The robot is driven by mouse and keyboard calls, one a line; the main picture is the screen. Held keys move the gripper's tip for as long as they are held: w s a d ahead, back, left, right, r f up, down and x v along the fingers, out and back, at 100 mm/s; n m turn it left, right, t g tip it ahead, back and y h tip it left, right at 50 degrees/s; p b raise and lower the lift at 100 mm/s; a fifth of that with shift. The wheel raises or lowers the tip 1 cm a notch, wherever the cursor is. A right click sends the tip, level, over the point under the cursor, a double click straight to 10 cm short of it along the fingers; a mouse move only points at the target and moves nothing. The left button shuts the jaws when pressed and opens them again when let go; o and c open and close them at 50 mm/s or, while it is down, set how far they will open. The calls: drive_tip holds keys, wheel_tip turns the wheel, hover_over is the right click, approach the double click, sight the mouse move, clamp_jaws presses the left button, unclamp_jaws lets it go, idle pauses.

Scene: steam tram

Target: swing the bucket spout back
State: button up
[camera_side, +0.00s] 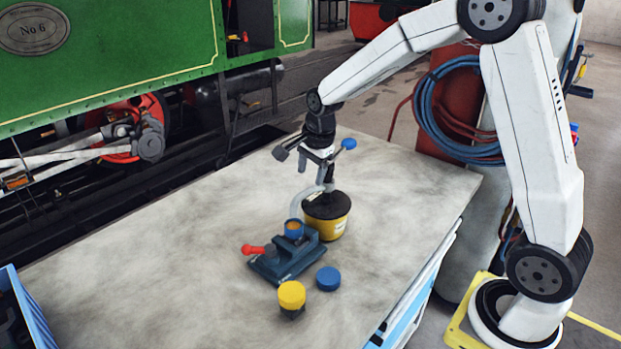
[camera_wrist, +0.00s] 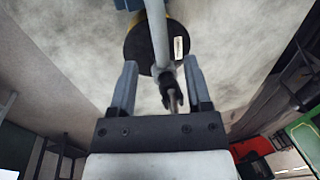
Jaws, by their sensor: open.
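The yellow bucket (camera_side: 334,228) with a black top stands on the stone-topped table. A pale curved spout (camera_side: 299,203) arcs from above the bucket toward a blue block (camera_side: 283,261), its lower end near a round blue-rimmed opening on the block. My gripper (camera_side: 318,165) is open above the bucket. In the wrist view, the open fingers of my gripper (camera_wrist: 160,68) lie on either side of the spout (camera_wrist: 157,30), with the bucket (camera_wrist: 134,45) beyond. A blue ball knob (camera_side: 348,143) shows beside my gripper; its attachment is unclear.
A red-handled lever (camera_side: 252,249) sticks out from the block's left side. A yellow cap (camera_side: 292,295) and a blue cap (camera_side: 328,278) are in front of it. A blue crate (camera_side: 28,310) is at the lower left. The table's left and back areas are clear.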

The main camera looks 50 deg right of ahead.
sight(307, 189)
drive_tip(key=shift+w+f, duration=0.25)
drive_tip(key=shift+f, duration=1)
drive_tip(key=shift+w+f, duration=0.25)
drive_tip(key=shift+f, duration=1)
clamp_jaws()
